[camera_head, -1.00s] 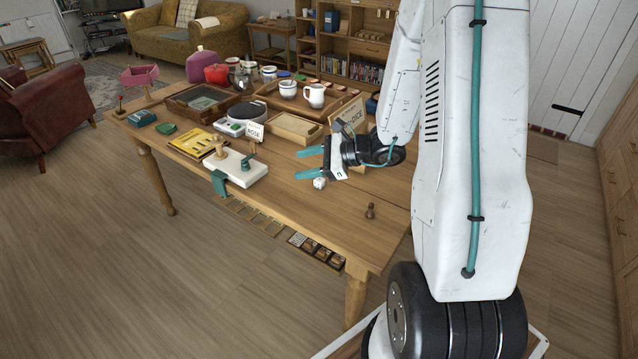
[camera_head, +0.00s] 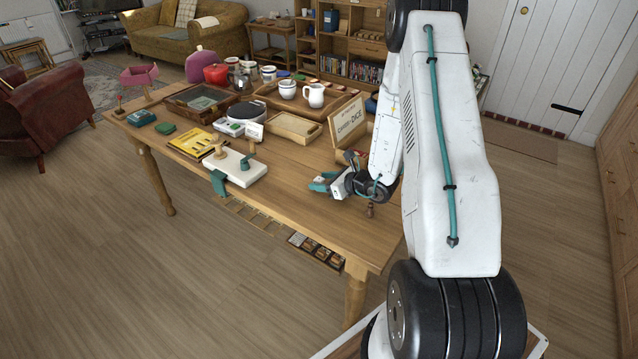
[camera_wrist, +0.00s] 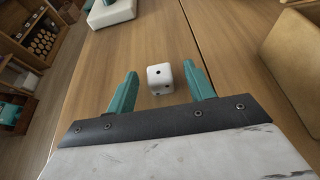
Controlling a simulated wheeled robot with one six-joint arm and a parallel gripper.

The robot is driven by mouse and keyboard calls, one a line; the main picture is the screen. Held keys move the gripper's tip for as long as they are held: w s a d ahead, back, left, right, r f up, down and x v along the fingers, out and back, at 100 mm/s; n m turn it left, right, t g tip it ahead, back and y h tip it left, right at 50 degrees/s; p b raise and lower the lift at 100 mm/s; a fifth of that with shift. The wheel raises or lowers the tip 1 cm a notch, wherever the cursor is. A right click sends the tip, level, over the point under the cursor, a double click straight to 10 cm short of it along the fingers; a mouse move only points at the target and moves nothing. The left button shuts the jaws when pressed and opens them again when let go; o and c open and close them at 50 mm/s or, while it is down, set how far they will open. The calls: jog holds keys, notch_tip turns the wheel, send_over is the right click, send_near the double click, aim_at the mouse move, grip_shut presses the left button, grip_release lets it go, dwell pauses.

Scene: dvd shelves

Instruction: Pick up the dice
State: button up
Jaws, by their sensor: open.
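The dice (camera_wrist: 160,79) is a small white cube with dark pips. In the wrist view it rests on the wooden table (camera_wrist: 222,50), between the two teal fingers and close to the palm side. My gripper (camera_wrist: 160,82) is open, with one finger on each side of the dice and a visible gap to both. In the head view my gripper (camera_head: 320,184) is low over the table's right part. The dice is hidden there behind the gripper.
A white base with wooden and teal pieces (camera_head: 236,167) stands to the left of my gripper. A "DICE" sign (camera_head: 348,122) and a wooden tray (camera_head: 294,129) stand behind. A small brown pawn (camera_head: 371,210) stands close beside the wrist. The table front between is clear.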

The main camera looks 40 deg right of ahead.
jog(key=shift+w+a+f, duration=0.2)
jog(key=shift+w, duration=0.3)
jog(key=c, duration=1)
jog(key=shift+r, duration=0.1)
jog(key=shift+c, duration=0.2)
